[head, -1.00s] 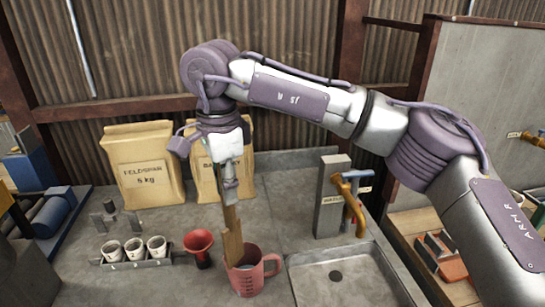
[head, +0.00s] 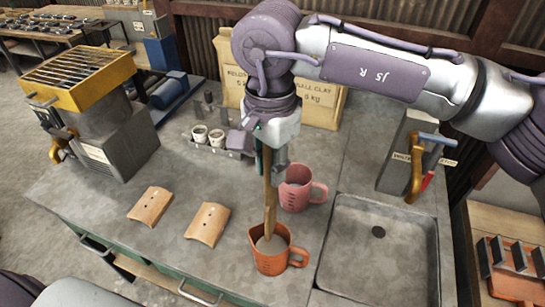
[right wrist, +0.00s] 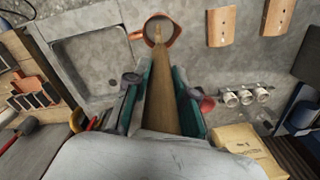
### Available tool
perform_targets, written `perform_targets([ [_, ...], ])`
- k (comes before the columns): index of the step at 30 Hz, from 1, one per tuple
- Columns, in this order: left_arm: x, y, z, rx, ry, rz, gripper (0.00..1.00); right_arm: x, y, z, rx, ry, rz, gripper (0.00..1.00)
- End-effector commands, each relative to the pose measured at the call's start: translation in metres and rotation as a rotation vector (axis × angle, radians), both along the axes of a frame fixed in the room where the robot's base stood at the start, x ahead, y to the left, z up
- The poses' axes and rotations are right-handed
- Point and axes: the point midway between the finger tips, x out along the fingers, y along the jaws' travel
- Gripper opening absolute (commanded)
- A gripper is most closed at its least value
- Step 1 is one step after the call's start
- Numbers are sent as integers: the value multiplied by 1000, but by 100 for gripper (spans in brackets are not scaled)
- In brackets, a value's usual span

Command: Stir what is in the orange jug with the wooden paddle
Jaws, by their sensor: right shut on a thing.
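The orange jug (head: 272,262) stands on the grey worktop near its front edge, left of the sink, handle to the right. It holds something greyish. My right gripper (head: 268,152) is above it, shut on the upper part of the wooden paddle (head: 270,195). The paddle is nearly upright, its lower end inside the orange jug's mouth; how deep is hidden. In the right wrist view the paddle (right wrist: 172,95) runs between the fingers (right wrist: 160,88) to the orange jug (right wrist: 158,31). My left gripper is not in view.
A pink jug (head: 298,190) stands just behind the orange jug. The sink (head: 375,250) is to the right, with a tap (head: 416,175) behind it. Two curved tan tiles (head: 208,224) lie left. Small white cups (head: 208,136) and clay bags (head: 322,105) stand behind.

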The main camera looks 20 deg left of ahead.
Motion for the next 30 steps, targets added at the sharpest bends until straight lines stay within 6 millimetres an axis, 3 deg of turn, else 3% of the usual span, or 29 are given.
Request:
perform_targets([
  [11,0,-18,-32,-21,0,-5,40,0,0,-43,0,-1,-1,0],
  [30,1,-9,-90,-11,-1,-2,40,0,0,-107,0,-1,-1,0],
])
